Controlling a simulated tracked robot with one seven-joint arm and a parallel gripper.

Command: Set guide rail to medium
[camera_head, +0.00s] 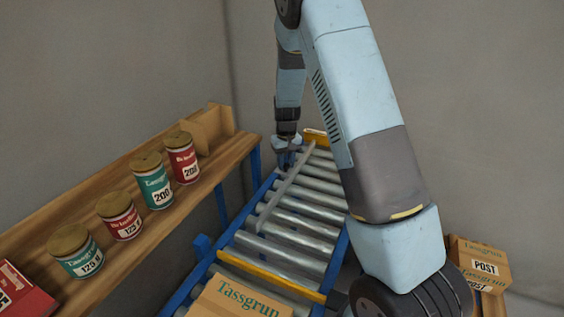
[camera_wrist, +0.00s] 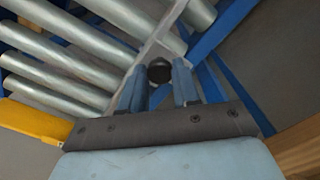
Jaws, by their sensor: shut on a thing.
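The guide rail (camera_head: 285,188) is a thin grey bar lying lengthwise above the rollers of the conveyor, towards its left side. My gripper (camera_head: 286,160) is at the far left edge of the conveyor, beside the far part of the rail. In the wrist view my gripper (camera_wrist: 160,88) has its two blue fingers on either side of a dark round knob (camera_wrist: 159,70). The knob sits beside the pale rail (camera_wrist: 165,32), and the gripper is shut on it. No position marks for the rail can be read.
The roller conveyor (camera_head: 296,230) has a blue frame and yellow crossbars (camera_head: 268,275). A carton (camera_head: 238,302) is at its near end. A wooden shelf (camera_head: 215,172) with several labelled tins stands left. More cartons (camera_head: 481,263) are at the right. The middle rollers are clear.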

